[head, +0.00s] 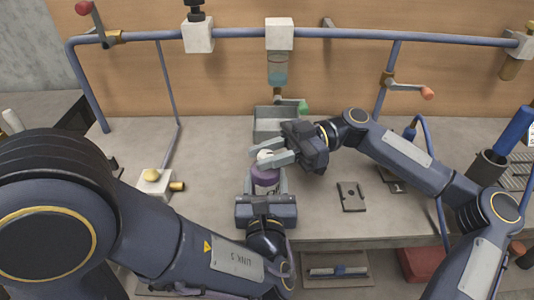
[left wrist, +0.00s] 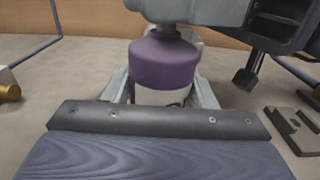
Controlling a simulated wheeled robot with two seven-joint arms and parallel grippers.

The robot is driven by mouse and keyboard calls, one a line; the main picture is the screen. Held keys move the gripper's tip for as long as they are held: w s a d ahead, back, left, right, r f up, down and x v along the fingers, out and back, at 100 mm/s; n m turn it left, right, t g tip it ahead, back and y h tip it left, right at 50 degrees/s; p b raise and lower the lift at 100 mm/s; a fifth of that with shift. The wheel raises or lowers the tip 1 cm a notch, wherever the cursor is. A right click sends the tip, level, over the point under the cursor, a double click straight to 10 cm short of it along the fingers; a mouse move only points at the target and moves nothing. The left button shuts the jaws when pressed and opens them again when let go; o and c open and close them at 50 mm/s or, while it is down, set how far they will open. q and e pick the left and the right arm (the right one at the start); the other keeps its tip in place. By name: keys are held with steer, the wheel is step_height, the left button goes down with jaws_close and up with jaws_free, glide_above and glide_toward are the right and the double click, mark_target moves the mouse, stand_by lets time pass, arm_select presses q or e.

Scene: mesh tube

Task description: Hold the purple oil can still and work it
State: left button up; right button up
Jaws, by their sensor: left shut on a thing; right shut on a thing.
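The purple oil can (head: 265,178) stands upright on the grey bench in the middle of the head view. The left wrist view shows its purple shoulder (left wrist: 165,62) and a pale lower body with a dark mark. My left gripper (head: 265,184) is shut around the can's body from the near side. My right gripper (head: 266,157) comes in from the right and is shut on the can's pale top, just above the purple part. Its fingers hide most of the top and any spout.
A grey open bin (head: 269,122) stands right behind the can, with a green item (head: 303,107) at its edge. A white block with a brass fitting (head: 155,183) is at left. A dark plate (head: 351,196) lies at right. A blue pipe (head: 350,33) spans the back.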

mark_target(267, 153)
steer(key=shift+n+g+h, duration=0.3)
steer(key=shift+n+g, duration=0.1)
steer(key=shift+g, duration=0.2)
steer(key=o, duration=1)
steer(key=shift+r, duration=0.15)
step_height(267, 153, up, 10)
steer(key=shift+f, duration=0.1)
